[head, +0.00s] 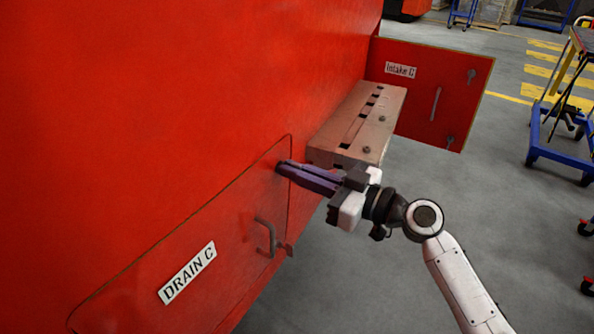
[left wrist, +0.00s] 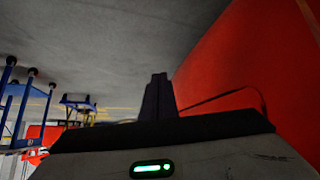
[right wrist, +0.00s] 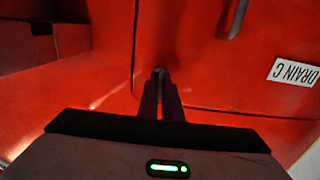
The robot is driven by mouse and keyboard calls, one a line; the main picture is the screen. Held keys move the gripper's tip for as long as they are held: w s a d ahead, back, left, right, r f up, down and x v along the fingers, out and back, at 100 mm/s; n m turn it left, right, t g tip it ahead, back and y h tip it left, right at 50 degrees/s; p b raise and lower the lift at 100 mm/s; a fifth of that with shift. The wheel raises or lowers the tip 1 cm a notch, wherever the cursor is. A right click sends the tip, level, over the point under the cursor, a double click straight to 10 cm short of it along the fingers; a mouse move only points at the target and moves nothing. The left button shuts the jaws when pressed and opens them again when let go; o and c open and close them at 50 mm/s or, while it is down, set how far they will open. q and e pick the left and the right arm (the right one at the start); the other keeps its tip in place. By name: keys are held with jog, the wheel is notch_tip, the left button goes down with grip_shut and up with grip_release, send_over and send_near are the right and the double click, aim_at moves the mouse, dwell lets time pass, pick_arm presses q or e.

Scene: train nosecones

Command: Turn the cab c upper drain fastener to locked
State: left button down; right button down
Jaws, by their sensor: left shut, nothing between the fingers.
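The red Drain C door (head: 225,235) lies flush with the cab side, with its label and a grey bar handle (head: 266,236). My right gripper (head: 283,166) is at the door's upper right corner, its dark fingers nearly together around the upper drain fastener, which they mostly hide. In the right wrist view a small bit of the fastener (right wrist: 160,71) shows at the fingertips; its turn angle cannot be read. A lower fastener (head: 289,250) sits beside the handle. My left gripper (left wrist: 158,80) is shut and empty, away from the door; it is out of the head view.
The Intake C door (head: 420,112) stands open behind my right gripper, with a metal box (head: 350,130) jutting out before it. A blue cart (head: 560,150) stands at the far right. The grey floor (head: 480,200) between is clear.

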jog(key=shift+m, duration=0.3)
jog(key=shift+m+b, duration=0.4)
jog(key=shift+m, duration=0.1)
jog(key=m, duration=0.2)
jog(key=shift+m+b, duration=0.3)
jog(key=m, duration=0.4)
jog(key=shift+w+m, duration=0.1)
jog(key=shift+m, duration=0.2)
pick_arm(q)
jog(key=p, duration=0.1)
jog(key=r+p, duration=0.1)
jog(key=p, duration=0.1)
jog(key=shift+s+a+r+p, duration=0.15)
jog(key=shift+a+p, duration=0.15)
pick_arm(e)
jog(key=m, duration=0.9)
jog(key=shift+w+d+f, duration=0.1)
jog(key=shift+f, duration=0.1)
pick_arm(q)
jog(key=shift+r, duration=0.1)
